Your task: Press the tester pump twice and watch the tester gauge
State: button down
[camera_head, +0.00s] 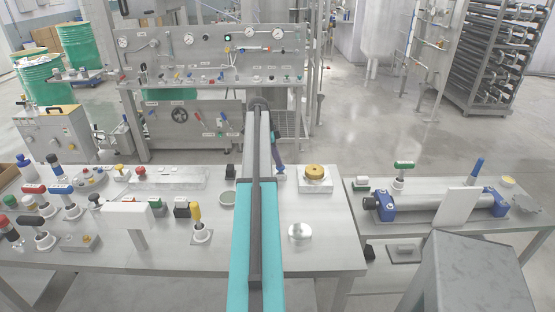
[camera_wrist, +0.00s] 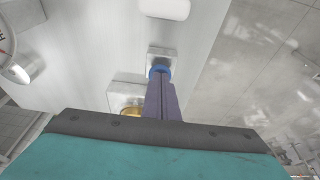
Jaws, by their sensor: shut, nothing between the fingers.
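My gripper (camera_wrist: 160,80) is shut, its dark fingers together and pointing down. In the wrist view its tips are at a blue round piece (camera_wrist: 160,71) on a small square metal block (camera_wrist: 163,54). Whether they press it or only hover cannot be told. In the head view the gripper (camera_head: 280,167) is just right of my arm, over the back of the bench. Part of a white dial with black and red marks (camera_wrist: 5,38) shows at the wrist view's left edge; its reading is cut off. No label identifies the tester pump or tester gauge.
A brass cap on a block (camera_head: 315,173) stands close to the right of my gripper, with a silver round piece (camera_head: 299,232) nearer. Several coloured-handled valves crowd the bench's left. A gauge panel (camera_head: 210,55) stands behind. A side table (camera_head: 440,190) holds a blue-ended cylinder.

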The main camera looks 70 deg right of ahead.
jog(key=shift+f, duration=0.6)
jog(key=shift+a, duration=0.1)
jog(key=shift+r, duration=0.1)
notch_tip(320, 180, up, 5)
jog(key=shift+w+f+p, duration=0.1)
jog(key=shift+f+p, duration=0.1)
jog(key=shift+p, duration=0.6)
jog(key=shift+r+b, duration=0.15)
jog(key=shift+b, duration=0.3)
jog(key=d+b+v, duration=0.1)
jog(key=b+v, duration=0.1)
jog(key=v, duration=0.7)
jog(key=shift+a, duration=0.45)
jog(key=shift+r, duration=0.1)
